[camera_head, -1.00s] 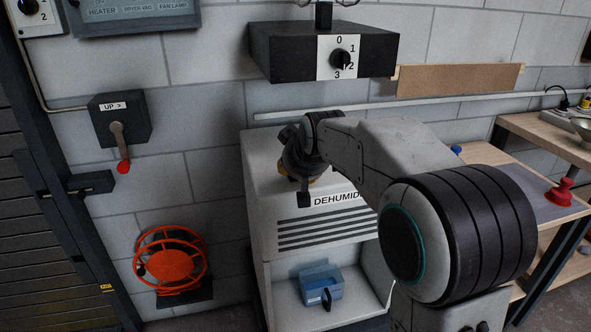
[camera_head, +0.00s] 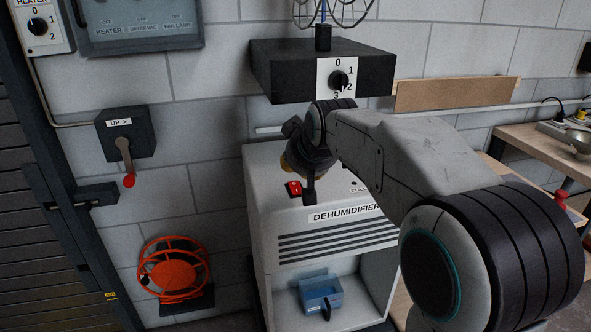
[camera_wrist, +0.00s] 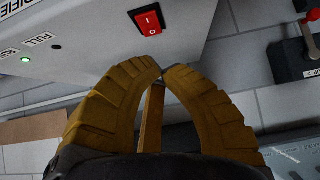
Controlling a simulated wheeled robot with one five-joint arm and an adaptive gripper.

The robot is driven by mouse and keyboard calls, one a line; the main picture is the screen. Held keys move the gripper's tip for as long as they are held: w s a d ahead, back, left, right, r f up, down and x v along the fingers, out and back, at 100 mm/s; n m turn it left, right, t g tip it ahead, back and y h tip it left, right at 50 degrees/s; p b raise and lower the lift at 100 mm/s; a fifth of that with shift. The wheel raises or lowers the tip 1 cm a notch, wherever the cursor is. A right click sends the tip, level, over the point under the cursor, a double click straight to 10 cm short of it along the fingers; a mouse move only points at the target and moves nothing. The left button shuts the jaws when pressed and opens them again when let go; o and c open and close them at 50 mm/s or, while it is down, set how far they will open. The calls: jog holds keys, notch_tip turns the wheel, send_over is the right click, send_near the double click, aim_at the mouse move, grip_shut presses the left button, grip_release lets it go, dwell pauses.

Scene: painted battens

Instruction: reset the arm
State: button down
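My arm reaches over the white dehumidifier (camera_head: 270,215). My gripper (camera_head: 287,166) is mostly hidden behind my wrist in the head view, with only a little of its yellow fingers showing. In the wrist view my gripper (camera_wrist: 160,73) has its two yellow fingers curved together, tips meeting, with nothing held. The dehumidifier's red rocker switch (camera_head: 293,188) shows left of my wrist. In the wrist view the switch (camera_wrist: 148,20) lies just beyond the fingertips, seemingly apart from them.
A black box with a 0-to-3 dial (camera_head: 338,80) is on the wall above my wrist. A lever box (camera_head: 124,136) with a red-tipped handle and an orange reel (camera_head: 173,274) are on the left. A blue container (camera_head: 320,294) sits in the dehumidifier's lower opening. A bench (camera_head: 540,140) stands right.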

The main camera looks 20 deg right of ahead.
jog(key=v, duration=0.5)
jog(key=s+f+g+p, duration=0.1)
jog(key=s+f+g, duration=0.5)
jog(key=s+f, duration=0.85)
jog(key=s+g+p, duration=0.1)
jog(key=s+p, duration=0.3)
jog(key=s, duration=0.8)
jog(key=shift+t, duration=0.6)
jog(key=p+v, duration=0.3)
jog(key=v, duration=0.2)
jog(key=shift+s+r, duration=0.1)
jog(key=shift+r, duration=0.15)
